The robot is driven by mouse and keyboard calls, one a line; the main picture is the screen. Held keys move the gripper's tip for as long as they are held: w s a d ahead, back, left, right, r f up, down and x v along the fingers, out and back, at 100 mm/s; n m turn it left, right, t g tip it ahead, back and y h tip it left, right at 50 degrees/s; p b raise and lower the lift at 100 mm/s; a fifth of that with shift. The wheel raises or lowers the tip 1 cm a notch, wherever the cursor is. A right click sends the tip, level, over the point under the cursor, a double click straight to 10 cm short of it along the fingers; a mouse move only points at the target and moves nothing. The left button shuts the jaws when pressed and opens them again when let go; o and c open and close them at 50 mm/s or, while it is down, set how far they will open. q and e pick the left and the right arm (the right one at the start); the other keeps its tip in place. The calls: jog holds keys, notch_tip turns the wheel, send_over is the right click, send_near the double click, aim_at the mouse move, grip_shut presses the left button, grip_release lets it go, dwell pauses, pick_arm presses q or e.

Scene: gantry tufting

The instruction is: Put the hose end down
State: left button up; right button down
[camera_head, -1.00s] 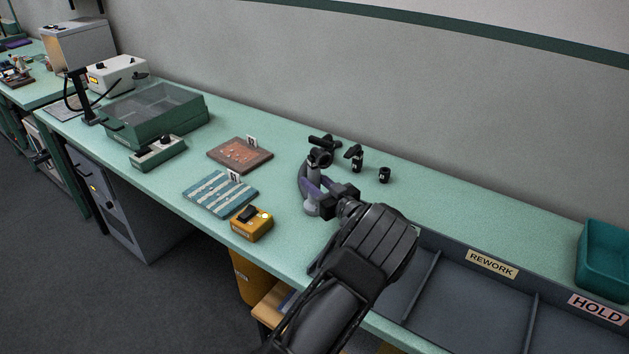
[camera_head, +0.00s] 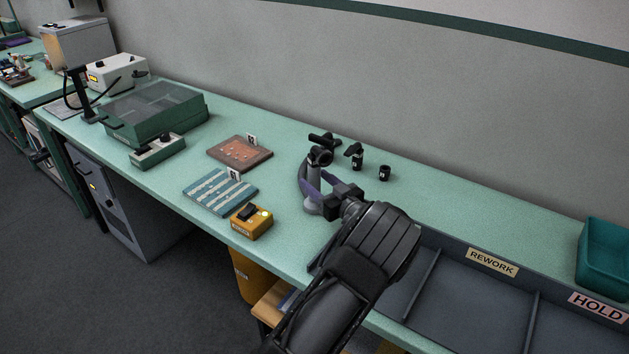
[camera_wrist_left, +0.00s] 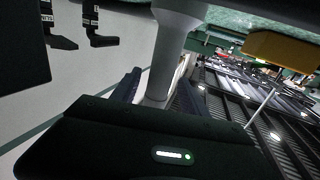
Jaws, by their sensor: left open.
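In the left wrist view the grey shaft (camera_wrist_left: 172,58) passes between the two dark fingers (camera_wrist_left: 158,94). The foot appears to rest on the bench, but contact is not clear. Part of the shaft is hidden by the fingers. My right gripper is not in view.
Small black fittings (camera_head: 384,173) stand close behind. A yellow box (camera_head: 252,222), a striped blue board (camera_head: 212,197) and a brown board (camera_head: 240,148) lie to the left. A divided grey tray (camera_head: 484,304) and teal bin (camera_head: 606,262) are to the right.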

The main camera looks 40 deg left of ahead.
pick_arm(q)
jog(key=b+v, duration=0.2)
jog(key=v, duration=0.8)
jog(key=shift+s+d, duration=0.15)
jog(key=shift+d, duration=0.2)
jog(key=shift+s, duration=0.1)
